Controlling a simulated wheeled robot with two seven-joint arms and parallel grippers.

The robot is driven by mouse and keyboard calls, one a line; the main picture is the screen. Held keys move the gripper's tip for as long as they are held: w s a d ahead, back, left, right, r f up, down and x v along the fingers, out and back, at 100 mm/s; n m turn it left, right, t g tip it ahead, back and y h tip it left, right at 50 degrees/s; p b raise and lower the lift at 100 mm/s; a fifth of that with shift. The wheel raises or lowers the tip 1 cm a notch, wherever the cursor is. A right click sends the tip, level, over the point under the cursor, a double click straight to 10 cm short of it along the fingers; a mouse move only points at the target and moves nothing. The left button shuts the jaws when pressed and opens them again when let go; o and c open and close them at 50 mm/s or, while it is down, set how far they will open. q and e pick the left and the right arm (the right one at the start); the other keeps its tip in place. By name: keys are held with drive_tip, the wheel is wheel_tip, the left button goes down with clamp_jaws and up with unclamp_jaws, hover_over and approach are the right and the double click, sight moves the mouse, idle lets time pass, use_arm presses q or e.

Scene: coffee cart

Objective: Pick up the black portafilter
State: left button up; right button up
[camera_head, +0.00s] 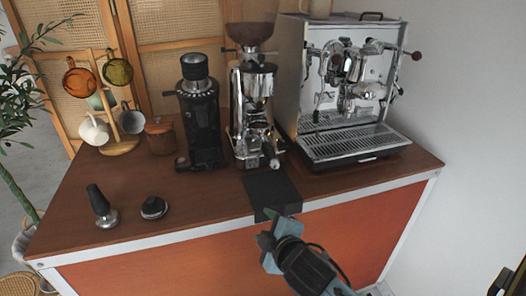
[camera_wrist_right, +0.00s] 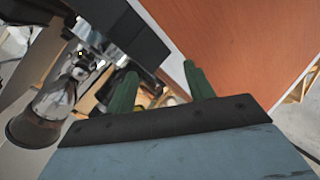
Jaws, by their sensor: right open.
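I cannot make out a separate black portafilter for certain. The chrome espresso machine (camera_head: 312,70) stands at the back right, with chrome parts around its group head (camera_head: 350,68). My right gripper (camera_head: 274,228) is at the front edge of the counter, just in front of a black block or mat (camera_head: 272,188). In the right wrist view its two green fingers (camera_wrist_right: 161,86) are apart with nothing held between them. The black block also shows there (camera_wrist_right: 132,36), beyond the fingers. My left gripper is not in view.
A chrome grinder (camera_head: 252,110) and a black grinder (camera_head: 203,120) stand at the back. A tamper (camera_head: 101,206) and a small black round tool (camera_head: 154,207) are at front left. Cups hang on a wooden stand (camera_head: 122,147). The counter's front middle-left (camera_head: 205,205) is clear.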

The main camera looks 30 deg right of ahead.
drive_tip(key=w+a+r+n+t+y, duration=0.35)
drive_tip(key=r+n, duration=0.35)
drive_tip(key=r, duration=0.3)
drive_tip(key=w+a+r+n+t+y, duration=0.25)
drive_tip(key=r+n+t, duration=0.35)
drive_tip(key=r, duration=0.4)
drive_tip(key=a+r+n+g+y, duration=0.5)
drive_tip(key=n+y, duration=0.5)
drive_tip(key=n, duration=0.5)
drive_tip(key=n+g+h, duration=1.3)
drive_tip(key=n+h, duration=0.1)
drive_tip(key=n, duration=1.6)
approach(273, 152)
drive_tip(key=x, duration=0.2)
drive_tip(key=b+x, duration=0.1)
drive_tip(key=x, duration=0.1)
drive_tip(key=shift+w+d+f, duration=0.15)
drive_tip(key=shift+w, duration=0.35)
drive_tip(key=x, duration=0.4)
drive_tip(key=shift+s+a+f, duration=0.25)
drive_tip(key=shift+s, duration=0.05)
drive_tip(key=shift+w+f, duration=0.25)
drive_tip(key=shift+f, duration=0.15)
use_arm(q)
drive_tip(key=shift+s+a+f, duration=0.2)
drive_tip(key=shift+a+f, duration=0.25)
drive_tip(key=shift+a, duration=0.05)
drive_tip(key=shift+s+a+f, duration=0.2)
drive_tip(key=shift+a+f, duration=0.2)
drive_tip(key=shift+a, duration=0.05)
